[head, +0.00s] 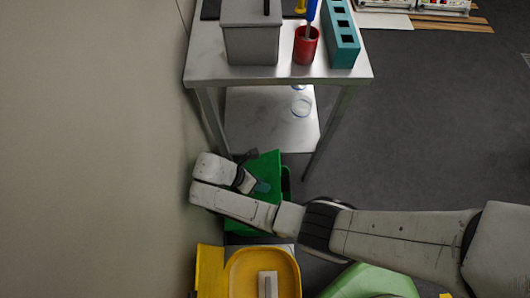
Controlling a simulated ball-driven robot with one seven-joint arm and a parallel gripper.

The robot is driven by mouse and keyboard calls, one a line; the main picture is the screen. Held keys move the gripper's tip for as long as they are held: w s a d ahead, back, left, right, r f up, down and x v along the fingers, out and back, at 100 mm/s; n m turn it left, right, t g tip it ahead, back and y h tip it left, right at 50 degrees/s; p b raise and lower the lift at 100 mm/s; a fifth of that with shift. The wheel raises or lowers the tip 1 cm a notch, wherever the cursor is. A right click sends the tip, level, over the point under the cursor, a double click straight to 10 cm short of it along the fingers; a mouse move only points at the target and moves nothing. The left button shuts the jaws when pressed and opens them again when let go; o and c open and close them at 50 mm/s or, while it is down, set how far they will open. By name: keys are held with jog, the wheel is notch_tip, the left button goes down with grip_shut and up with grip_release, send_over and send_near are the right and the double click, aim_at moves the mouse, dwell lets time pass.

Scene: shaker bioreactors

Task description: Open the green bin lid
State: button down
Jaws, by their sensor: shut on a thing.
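The green bin (240,226) stands on the floor beside the wall, below the front of the metal table. Its green lid (268,164) shows as a panel above my arm and looks tilted up from the bin. My gripper (262,187) is at the lid, its fingers shut on the lid's edge. My wrist and forearm cross in front of the bin and hide much of it, so how far the lid stands open is hard to tell.
A metal table (200,62) holds a grey box (250,45), a red cup (305,46) with tools and a teal rack (341,40). A yellow bin (210,272) stands in front of the green one.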

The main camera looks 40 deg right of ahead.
jog(key=shift+w+a+r, duration=0.15)
dwell(0.3)
jog(key=c, duration=0.9)
grip_release()
jog(key=shift+c, duration=0.2)
